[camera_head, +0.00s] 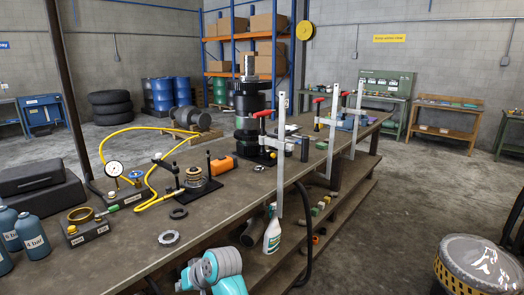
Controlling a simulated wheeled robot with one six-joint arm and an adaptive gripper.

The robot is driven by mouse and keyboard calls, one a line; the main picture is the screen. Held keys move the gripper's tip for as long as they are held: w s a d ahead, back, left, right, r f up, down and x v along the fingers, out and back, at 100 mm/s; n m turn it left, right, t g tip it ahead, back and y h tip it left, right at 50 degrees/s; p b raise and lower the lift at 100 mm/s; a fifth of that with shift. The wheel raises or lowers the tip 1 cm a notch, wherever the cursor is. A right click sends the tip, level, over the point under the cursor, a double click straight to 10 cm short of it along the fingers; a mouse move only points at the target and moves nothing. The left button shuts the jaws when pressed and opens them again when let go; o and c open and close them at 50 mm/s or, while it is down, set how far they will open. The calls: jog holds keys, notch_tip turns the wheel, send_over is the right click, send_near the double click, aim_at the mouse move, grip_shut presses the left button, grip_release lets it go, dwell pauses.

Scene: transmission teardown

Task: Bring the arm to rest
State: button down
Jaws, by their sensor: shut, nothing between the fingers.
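Part of my own arm, a teal and grey joint (212,270), shows at the bottom middle of the head view, in front of the workbench's near edge. The rest of the arm is out of the picture. My gripper is not in view, so I cannot see its fingers. The long workbench (130,245) runs from the lower left toward the back right.
A pressure gauge (114,169) with a yellow hose, a ring (168,237) and a tall black assembly (250,115) stand on the bench. Tall clamps (280,155) rise at its edge. A spray bottle (272,232) stands below.

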jog(key=s+d+f+m+t+h, duration=0.1)
jog(key=s+d+f+m+t, duration=0.1)
jog(key=s+d+f, duration=0.65)
jog(key=s+d+f+m+t+h, duration=0.1)
jog(key=s+d+f+t, duration=0.3)
jog(key=d+f, duration=0.8)
jog(key=s+d+f+m+h, duration=0.1)
jog(key=s+d+f, duration=0.1)
jog(key=s+d, duration=0.7)
jog(key=s+d+r+m+t+h, duration=0.1)
jog(key=s+d+r, duration=0.25)
jog(key=s, duration=0.55)
jog(key=s+d+r+t+h, duration=0.2)
jog(key=s+d, duration=0.2)
jog(key=s, duration=0.5)
jog(key=s+d+r+t+h, duration=0.1)
jog(key=s+d+r, duration=0.3)
jog(key=s+r, duration=1)
jog(key=shift+r+t+h, duration=0.2)
jog(key=shift+t+h, duration=0.1)
jog(key=shift+t, duration=0.1)
